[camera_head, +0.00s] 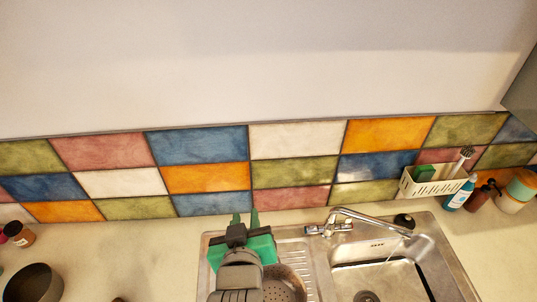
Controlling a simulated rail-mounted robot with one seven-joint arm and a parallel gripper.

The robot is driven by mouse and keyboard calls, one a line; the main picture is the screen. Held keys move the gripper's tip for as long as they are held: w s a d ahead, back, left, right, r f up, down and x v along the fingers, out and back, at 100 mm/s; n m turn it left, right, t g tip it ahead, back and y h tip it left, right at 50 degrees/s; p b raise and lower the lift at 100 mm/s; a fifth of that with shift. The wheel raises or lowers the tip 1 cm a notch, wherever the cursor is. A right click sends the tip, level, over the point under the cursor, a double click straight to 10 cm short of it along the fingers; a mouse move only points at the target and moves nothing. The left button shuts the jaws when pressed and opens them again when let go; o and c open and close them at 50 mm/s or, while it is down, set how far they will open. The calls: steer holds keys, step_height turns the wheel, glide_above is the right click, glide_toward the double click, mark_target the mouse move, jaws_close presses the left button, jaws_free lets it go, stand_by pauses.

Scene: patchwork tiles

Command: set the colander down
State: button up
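The colander (286,285) is a grey-brown metal bowl with small holes, low in the view over the ribbed drainboard (299,257), left of the sink basin. My gripper and wrist hide its left part, and the bottom edge of the picture cuts it off. It seems to rest on the drainboard, but its underside is hidden. My gripper (246,219) is in front of it and to its left, with two green fingertips pointing toward the tiled wall.
The tap (365,219) arches over the sink basin (380,280). A white rack (432,185) with a green sponge and brush hangs on the tiles, near several bottles. A dark pot (35,284) and a brown jar (19,235) stand at left. The left counter is mostly clear.

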steer(key=s+d+r+m+t, duration=0.1)
steer(key=s+r+t, duration=0.2)
steer(key=r, duration=0.9)
steer(key=s+d+r+m+t, duration=0.1)
steer(key=s+r+t, duration=0.3)
steer(key=r, duration=0.8)
steer(key=s+d+r+m+t, duration=0.1)
steer(key=s+d+r+t, duration=0.2)
steer(key=r, duration=0.9)
steer(key=shift+s+t+h, duration=0.4)
steer(key=shift+s+t, duration=0.1)
steer(key=shift+s, duration=0.7)
steer(key=shift+f, duration=0.1)
step_height(320, 180, up, 4)
steer(key=p, duration=0.3)
steer(key=shift+f, duration=0.25)
